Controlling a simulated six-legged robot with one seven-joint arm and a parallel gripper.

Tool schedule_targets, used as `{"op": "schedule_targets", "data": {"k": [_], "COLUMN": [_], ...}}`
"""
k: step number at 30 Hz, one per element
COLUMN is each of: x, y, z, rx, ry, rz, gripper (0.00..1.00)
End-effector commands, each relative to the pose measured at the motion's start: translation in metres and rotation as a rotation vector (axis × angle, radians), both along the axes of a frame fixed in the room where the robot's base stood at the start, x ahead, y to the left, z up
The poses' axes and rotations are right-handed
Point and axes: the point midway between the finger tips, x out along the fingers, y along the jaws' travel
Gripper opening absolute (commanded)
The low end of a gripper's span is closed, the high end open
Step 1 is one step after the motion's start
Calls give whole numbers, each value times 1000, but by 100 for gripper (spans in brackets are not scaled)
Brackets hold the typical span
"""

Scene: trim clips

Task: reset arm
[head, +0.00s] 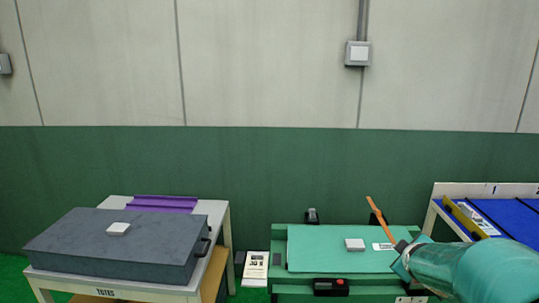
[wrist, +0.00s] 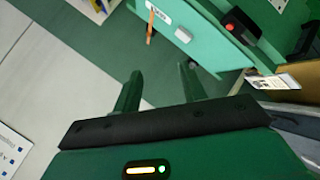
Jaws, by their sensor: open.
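My gripper (wrist: 158,84) shows in the wrist view with its two green fingers spread apart and nothing between them. In the head view my green arm reaches in from the lower right, and its end lies over the right side of a green workbench. The bench's light green panel (head: 320,256) carries a small white block (head: 355,244) and a white label (head: 383,246). An orange strip (head: 375,209) stands tilted at the panel's back right. It also shows in the wrist view (wrist: 150,30), beyond the fingertips and apart from them.
At left, a dark grey case (head: 120,250) with a small white block (head: 117,229) lies on a white table (head: 215,207), a purple piece (head: 165,203) behind it. A blue rack (head: 505,216) stands at right. A black device with a red button (head: 331,287) is at the bench front.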

Motion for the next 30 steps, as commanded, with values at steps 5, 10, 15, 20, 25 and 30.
{"op": "schedule_targets", "data": {"k": [5, 10, 15, 20, 25, 30], "x": [-51, -109, -175, -233, -264, -268], "y": [63, 117, 163, 192, 204, 205], "z": [28, 43, 50, 48, 43, 42], "rx": [250, 449, 600, 692, 728, 733], "ry": [31, 97, 178, 247, 287, 293], "rz": [-63, -139, -230, -330, -394, -406], "gripper": [42, 42, 42, 42, 42, 42]}}
